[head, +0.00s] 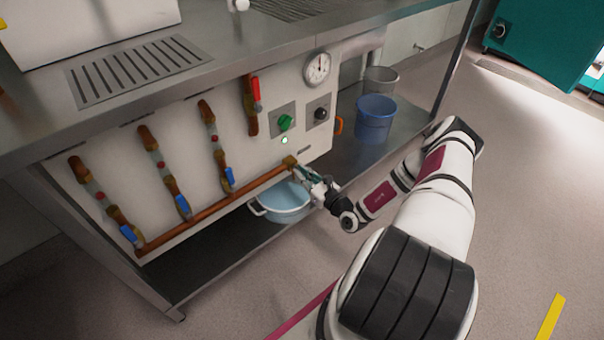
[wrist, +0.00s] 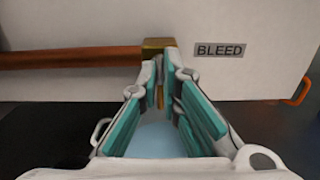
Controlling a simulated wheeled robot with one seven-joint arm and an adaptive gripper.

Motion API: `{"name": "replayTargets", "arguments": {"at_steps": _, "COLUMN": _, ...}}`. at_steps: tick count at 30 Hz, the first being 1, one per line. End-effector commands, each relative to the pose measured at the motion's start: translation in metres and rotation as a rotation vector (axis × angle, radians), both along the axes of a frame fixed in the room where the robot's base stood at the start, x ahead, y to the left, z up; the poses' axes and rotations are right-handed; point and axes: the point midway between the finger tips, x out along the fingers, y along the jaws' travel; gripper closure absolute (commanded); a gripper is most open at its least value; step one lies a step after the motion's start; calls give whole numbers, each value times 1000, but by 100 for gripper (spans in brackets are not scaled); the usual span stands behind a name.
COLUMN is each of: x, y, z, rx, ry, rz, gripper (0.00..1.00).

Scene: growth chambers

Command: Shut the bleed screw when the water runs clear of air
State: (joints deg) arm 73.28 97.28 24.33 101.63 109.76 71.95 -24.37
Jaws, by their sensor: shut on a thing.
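The bleed screw (wrist: 160,70) is at the brass end block (wrist: 158,46) of the copper pipe (wrist: 75,57), left of the BLEED label (wrist: 220,50). My gripper (wrist: 167,75) reaches it from the front, its teal-padded fingers closed around the screw and hiding most of it. In the head view my gripper (head: 302,174) is at the brass block (head: 290,162) at the right end of the copper pipe (head: 215,208). A blue basin (head: 284,203) stands below on the lower shelf. Whether water or air comes out cannot be seen.
The white panel carries several valve lines with blue handles (head: 183,206), a red handle (head: 256,92), a green knob (head: 285,123), a lit green lamp (head: 284,141) and a gauge (head: 317,69). A blue bucket (head: 375,120) stands right.

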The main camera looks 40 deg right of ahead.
Motion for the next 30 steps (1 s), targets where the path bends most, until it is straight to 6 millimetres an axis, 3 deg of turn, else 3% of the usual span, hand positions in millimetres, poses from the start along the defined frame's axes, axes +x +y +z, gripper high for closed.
{"name": "replayTargets", "arguments": {"at_steps": 6, "x": -1, "y": 1, "z": -2, "rx": 3, "ry": 5, "rz": 0, "gripper": 100}}
{"name": "replayTargets", "arguments": {"at_steps": 9, "x": -1, "y": 0, "z": -2, "rx": 2, "ry": 5, "rz": 0, "gripper": 74}}
{"name": "replayTargets", "arguments": {"at_steps": 20, "x": -3, "y": 0, "z": -1, "rx": 0, "ry": 2, "rz": -1, "gripper": 74}}
{"name": "replayTargets", "arguments": {"at_steps": 25, "x": -22, "y": -1, "z": -1, "rx": 1, "ry": 3, "rz": -2, "gripper": 74}}
{"name": "replayTargets", "arguments": {"at_steps": 30, "x": -57, "y": -3, "z": -1, "rx": 1, "ry": 4, "rz": -3, "gripper": 74}}
